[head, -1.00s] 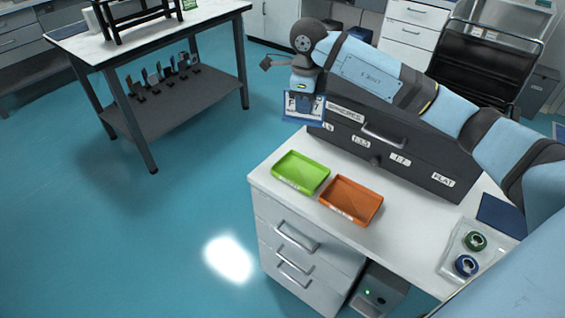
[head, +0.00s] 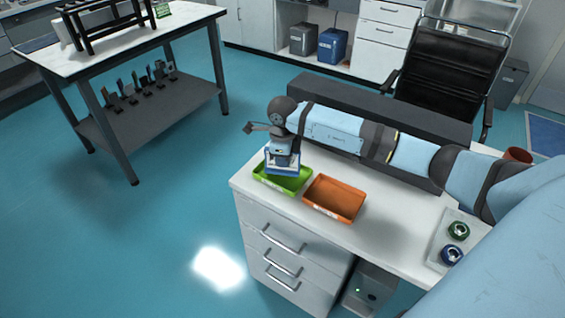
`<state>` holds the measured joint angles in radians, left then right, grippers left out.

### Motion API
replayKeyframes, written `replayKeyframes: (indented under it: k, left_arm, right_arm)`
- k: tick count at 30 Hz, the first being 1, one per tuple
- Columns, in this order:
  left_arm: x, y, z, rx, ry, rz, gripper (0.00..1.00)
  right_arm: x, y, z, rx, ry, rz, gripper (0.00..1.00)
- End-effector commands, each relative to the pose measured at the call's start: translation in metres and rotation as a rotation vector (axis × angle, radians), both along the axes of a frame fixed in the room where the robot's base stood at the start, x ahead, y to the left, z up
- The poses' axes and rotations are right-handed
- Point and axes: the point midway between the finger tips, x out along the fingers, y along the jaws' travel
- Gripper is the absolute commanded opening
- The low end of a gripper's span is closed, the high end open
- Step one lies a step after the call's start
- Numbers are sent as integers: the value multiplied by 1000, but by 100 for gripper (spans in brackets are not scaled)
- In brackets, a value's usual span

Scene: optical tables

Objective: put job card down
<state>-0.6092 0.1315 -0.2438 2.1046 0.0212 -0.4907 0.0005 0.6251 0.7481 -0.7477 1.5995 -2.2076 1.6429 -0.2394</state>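My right gripper (head: 284,151) points down over the green tray (head: 293,187) near the left end of the white-topped cabinet. It appears shut on the job card (head: 283,168), a small white card with a blue border. The card is at the far half of the green tray; I cannot tell if it touches the tray floor. The fingertips are small and partly hidden by the card. My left gripper is not in view.
An orange tray (head: 334,199) sits just right of the green one. The worktop (head: 375,232) between is clear.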

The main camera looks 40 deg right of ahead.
Motion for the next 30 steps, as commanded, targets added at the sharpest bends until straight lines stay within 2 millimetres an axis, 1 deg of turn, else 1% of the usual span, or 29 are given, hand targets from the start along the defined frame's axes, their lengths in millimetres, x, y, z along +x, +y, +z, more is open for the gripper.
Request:
replayKeyframes:
  k: [1,3,10,14,15,17,18,26,29,30]
  left_arm:
    - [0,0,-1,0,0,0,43]
    - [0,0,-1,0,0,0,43]
    - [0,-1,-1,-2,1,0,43]
    - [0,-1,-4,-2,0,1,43]
    - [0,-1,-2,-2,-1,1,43]
    - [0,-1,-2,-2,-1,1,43]
    - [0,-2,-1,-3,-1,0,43]
    - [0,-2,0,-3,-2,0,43]
    - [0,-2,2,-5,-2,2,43]
    - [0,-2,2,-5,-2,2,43]
  right_arm:
    - [-1,1,-9,2,2,0,0]
    - [0,1,-13,1,0,0,0]
    - [0,0,-13,1,-1,0,0]
    - [0,0,-17,1,-1,0,0]
    - [0,0,-16,1,-1,0,13]
    - [0,0,-16,1,-1,0,27]
    - [0,0,-16,1,-1,0,29]
    - [0,0,-14,1,-1,0,29]
    - [0,0,-7,1,-2,1,29]
    - [1,0,-1,0,-3,1,29]
